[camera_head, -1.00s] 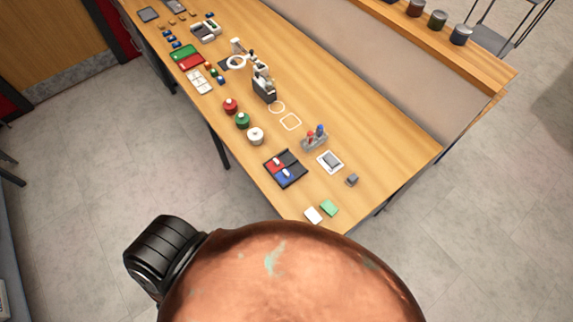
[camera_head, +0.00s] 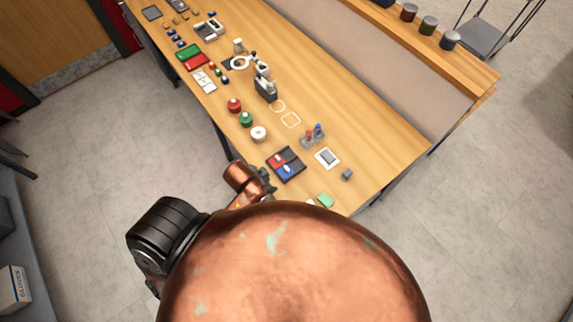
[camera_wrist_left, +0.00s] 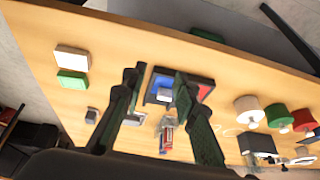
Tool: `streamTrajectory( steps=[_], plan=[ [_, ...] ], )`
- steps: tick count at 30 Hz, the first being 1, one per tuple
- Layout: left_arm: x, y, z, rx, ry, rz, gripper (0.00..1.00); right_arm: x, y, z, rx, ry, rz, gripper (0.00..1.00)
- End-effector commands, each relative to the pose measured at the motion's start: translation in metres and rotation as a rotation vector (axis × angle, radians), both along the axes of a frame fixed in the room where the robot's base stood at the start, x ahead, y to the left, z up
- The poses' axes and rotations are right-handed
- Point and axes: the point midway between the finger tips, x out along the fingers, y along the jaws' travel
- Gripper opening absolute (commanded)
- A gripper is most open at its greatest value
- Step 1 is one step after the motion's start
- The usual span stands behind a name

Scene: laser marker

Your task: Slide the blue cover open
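The blue cover (camera_head: 289,170) is on a dark tray (camera_head: 297,160) near the table's front edge, beside a red cover (camera_head: 277,159). A small light piece sits on each cover in the head view. My left gripper (camera_head: 267,179) is just short of the tray, at the table edge. In the left wrist view, its two dark fingers are spread apart and empty. The blue cover (camera_wrist_left: 162,94) shows in the gap between them, farther off. My right gripper is in neither view.
A holder with red and blue items (camera_head: 312,136), a white-framed plate (camera_head: 327,158) and a small grey block (camera_head: 347,174) stand close to the tray. White (camera_head: 258,133), green (camera_head: 246,119) and red (camera_head: 234,105) round pieces stand to its left.

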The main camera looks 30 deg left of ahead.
Motion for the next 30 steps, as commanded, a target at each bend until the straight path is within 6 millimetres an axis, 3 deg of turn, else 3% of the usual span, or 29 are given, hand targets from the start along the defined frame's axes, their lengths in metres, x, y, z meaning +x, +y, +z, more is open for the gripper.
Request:
streamTrajectory(
  steps=[3,12,17,20,24,30],
  plan=[
    [0.024,-0.032,0.017,0.005,-0.032,-0.181,0.27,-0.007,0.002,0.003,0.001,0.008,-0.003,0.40],
    [0.064,-0.103,0.026,0.056,-0.069,-0.658,0.27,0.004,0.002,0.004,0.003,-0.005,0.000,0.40],
    [0.080,-0.122,0.022,0.146,-0.044,-1.004,0.27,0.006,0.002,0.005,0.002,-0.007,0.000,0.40],
    [0.089,-0.111,0.016,0.223,0.009,-1.217,0.27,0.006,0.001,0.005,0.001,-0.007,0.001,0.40],
    [0.102,-0.073,0.014,0.313,0.104,-1.415,0.27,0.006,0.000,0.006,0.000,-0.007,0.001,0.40],
    [0.115,-0.022,0.020,0.374,0.204,-1.536,0.27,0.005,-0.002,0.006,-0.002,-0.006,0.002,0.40]
  ],
)
